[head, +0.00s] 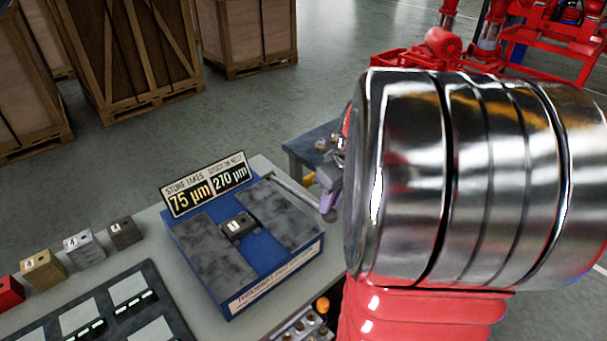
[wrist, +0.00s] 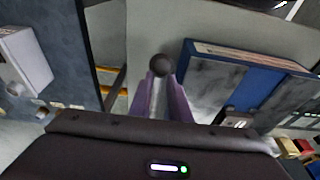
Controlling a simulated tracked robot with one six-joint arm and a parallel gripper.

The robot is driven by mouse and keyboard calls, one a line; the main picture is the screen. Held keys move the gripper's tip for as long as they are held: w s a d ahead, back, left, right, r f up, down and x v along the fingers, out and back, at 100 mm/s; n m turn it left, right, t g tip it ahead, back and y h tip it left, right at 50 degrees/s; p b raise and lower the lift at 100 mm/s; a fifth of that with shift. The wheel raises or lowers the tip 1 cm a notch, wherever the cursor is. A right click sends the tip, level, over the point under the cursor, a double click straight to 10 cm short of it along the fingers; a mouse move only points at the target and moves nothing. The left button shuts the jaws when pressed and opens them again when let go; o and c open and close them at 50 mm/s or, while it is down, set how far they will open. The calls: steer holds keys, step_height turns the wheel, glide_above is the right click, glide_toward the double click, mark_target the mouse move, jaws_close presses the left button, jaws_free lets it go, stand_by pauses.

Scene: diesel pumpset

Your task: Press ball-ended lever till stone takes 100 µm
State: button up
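The stone unit is a blue base (head: 275,262) with grey slabs on top. Its sign (head: 207,184) reads "stone takes 75 µm" and "stood on nest 270 µm". A dark block (head: 239,228) sits between the slabs. A pale lever (head: 293,192) runs along the far right side to a dark ball end (head: 328,214); the ball also shows in the wrist view (wrist: 160,65). My gripper (wrist: 161,80) has its purple fingers apart, with a gap between them, and the tips are at the ball. I cannot tell whether they touch it. My arm hides the area right of the lever.
A red block (head: 9,291), a gold block (head: 43,269), a silver block (head: 84,246) and a dark block (head: 124,232) stand on the bench at left. A dark panel (head: 105,310) lies in front. Wooden crates (head: 130,60) and red machinery (head: 445,45) stand behind.

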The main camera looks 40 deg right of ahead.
steer(key=w+r, duration=0.3)
steer(key=r, duration=1.1)
steer(key=shift+w+r, duration=0.2)
steer(key=shift+r, duration=0.15)
stand_by(0.8)
steer(key=s+a+f+t, duration=0.1)
steer(key=s+a+f, duration=0.1)
steer(key=a, duration=0.7)
steer(key=s+a+f+t, duration=0.1)
steer(key=s+a, duration=0.3)
steer(key=a, duration=0.5)
steer(key=s+a+f, duration=0.2)
steer(key=s+a, duration=0.2)
steer(key=a, duration=0.5)
steer(key=shift+a+f+t, duration=0.4)
